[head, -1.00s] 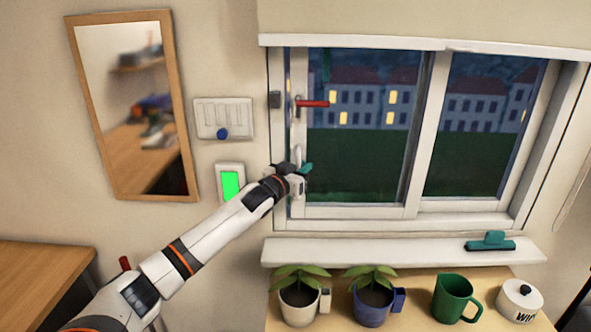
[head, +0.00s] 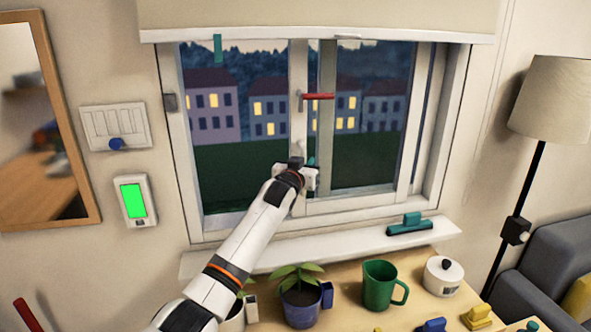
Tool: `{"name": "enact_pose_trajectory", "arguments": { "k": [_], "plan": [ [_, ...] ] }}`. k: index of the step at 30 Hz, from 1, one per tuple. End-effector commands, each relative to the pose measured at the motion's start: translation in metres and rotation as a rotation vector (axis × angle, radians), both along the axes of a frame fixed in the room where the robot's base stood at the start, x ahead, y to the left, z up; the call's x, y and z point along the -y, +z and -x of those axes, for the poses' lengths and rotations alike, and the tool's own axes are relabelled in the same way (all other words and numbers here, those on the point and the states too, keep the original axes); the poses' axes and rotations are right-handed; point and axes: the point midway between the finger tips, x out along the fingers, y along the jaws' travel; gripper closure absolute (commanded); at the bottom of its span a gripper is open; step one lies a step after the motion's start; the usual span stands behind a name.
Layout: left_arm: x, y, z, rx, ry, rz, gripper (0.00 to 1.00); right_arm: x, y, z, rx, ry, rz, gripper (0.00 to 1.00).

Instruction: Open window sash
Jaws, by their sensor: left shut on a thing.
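The window sash (head: 298,130) is a white-framed sliding pane. It stands well to the right of the left jamb, leaving a wide gap on the left of the window frame (head: 179,150). A red lever handle (head: 318,96) on its left stile points right, horizontal. My left gripper (head: 309,174) is at the lower part of that stile, below the red lever. It is shut on the sash's pull, which the gripper mostly hides. My right gripper is not in view.
A white sill (head: 225,262) below the window bears a teal squeegee (head: 410,226). A floor lamp (head: 555,100) stands at right.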

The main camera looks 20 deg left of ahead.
Motion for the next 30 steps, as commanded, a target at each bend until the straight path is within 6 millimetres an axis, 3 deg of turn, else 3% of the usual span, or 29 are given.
{"name": "enact_pose_trajectory", "arguments": {
  "k": [14, 15, 16, 30],
  "plan": [
    [0.003, 0.001, -0.002, 0.001, 0.001, 0.0, 1.0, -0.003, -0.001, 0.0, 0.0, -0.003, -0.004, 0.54],
    [0.002, 0.001, -0.002, 0.001, 0.001, 0.0, 0.8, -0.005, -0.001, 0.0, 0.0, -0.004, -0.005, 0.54],
    [0.002, 0.001, -0.002, 0.0, 0.002, 0.0, 0.78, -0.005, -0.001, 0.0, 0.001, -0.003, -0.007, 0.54],
    [0.002, -0.002, 0.008, 0.0, 0.001, 0.0, 0.78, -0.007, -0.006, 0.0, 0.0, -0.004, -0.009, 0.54]
  ]
}}
